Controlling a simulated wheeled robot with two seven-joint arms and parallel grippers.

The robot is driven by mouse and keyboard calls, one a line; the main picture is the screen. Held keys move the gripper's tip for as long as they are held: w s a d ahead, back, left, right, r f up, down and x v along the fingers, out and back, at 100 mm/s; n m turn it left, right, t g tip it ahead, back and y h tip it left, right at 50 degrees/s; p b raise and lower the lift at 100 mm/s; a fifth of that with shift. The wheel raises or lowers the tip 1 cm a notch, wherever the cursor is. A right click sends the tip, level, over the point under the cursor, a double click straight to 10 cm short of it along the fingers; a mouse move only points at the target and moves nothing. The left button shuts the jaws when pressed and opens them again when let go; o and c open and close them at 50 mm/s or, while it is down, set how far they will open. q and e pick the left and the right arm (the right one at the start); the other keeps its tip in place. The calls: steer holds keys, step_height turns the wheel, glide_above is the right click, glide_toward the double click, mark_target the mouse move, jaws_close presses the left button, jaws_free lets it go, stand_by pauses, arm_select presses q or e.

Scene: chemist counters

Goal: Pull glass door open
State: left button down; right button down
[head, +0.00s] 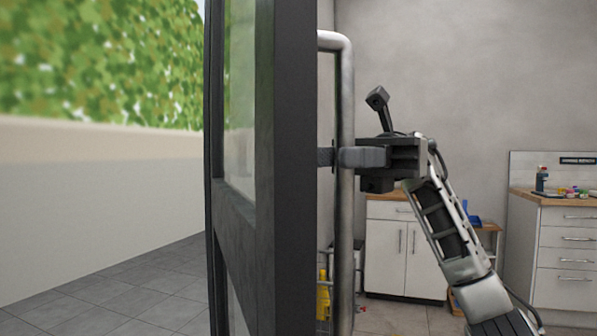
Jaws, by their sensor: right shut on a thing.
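The glass door (295,170) stands nearly edge-on in the middle of the head view, with a dark frame and glass panes. A vertical metal bar handle (346,230) runs along its right side and bends into the door at the top. My right gripper (345,157) comes in from the right and is shut on the door handle, with its fingers around the bar. The handle's lower end is out of view. My left gripper is not in view.
Left of the door are a pale wall (90,200), foliage and a grey tiled floor (110,300). On the right are a white cabinet (400,245) and a drawer counter (565,250) with small items on top. A yellow bottle (323,297) shows low behind the handle.

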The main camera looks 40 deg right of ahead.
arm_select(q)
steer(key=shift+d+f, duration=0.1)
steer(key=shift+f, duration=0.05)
arm_select(e)
steer(key=shift+s+d, duration=0.15)
steer(key=shift+d, duration=0.35)
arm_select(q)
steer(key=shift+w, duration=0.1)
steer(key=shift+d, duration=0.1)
arm_select(e)
steer(key=c, duration=1.3)
jaws_free()
steer(key=shift+c, duration=0.2)
steer(key=shift+d, duration=0.1)
